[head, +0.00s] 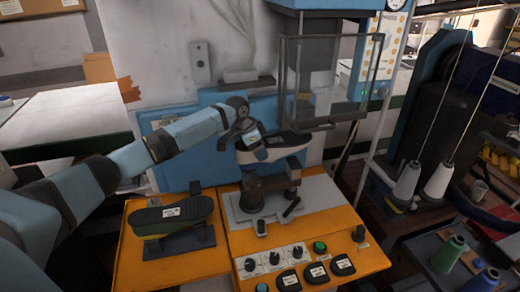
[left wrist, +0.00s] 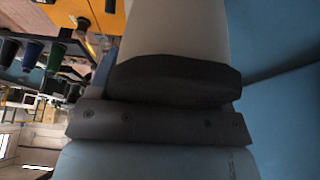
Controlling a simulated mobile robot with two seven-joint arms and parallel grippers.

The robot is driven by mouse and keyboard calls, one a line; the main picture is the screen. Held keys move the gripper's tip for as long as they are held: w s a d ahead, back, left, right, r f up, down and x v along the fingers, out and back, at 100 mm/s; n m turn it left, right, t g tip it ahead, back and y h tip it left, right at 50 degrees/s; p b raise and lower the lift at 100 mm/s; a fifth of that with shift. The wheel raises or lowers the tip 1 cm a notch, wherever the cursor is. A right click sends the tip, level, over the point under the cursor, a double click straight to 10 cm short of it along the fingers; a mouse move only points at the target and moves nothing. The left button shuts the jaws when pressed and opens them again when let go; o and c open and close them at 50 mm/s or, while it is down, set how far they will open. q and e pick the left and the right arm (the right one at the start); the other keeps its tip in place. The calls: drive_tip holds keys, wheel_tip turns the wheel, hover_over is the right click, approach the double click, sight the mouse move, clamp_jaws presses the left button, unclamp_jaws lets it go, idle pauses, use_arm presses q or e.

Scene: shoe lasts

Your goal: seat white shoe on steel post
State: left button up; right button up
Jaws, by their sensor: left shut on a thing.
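The white shoe (head: 262,156) has a pale side and a dark top face that looks like its sole. It shows in the head view above the orange machine table. My left gripper (head: 243,137) is shut on the shoe at its left end. The steel post (head: 252,196) stands on a grey plate just below the shoe, with a dark clamp-like part beside it. I cannot tell whether the shoe touches the post. The left wrist view shows mostly my own arm, and neither shoe nor post is clear there. My right gripper is not in view.
A second shoe (head: 172,213) with a dark top and a white label rests on a dark stand at left. A control panel (head: 300,265) with knobs and buttons lies in front. A metal guard frame (head: 330,85) hangs behind the shoe. Thread cones (head: 440,180) stand at right.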

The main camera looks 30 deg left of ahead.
use_arm(q)
drive_tip(key=shift+w, duration=0.25)
drive_tip(key=shift+s+f+b, duration=0.2)
drive_tip(key=shift+f+b, duration=0.35)
drive_tip(key=shift+b, duration=0.35)
wheel_tip(320, 180, down, 2)
drive_tip(key=shift+f+b, duration=0.1)
drive_tip(key=shift+b, duration=1.1)
drive_tip(key=shift+f, duration=0.15)
drive_tip(key=shift+w+f, duration=0.1)
drive_tip(key=shift+f, duration=0.7)
drive_tip(key=shift+f, duration=0.15)
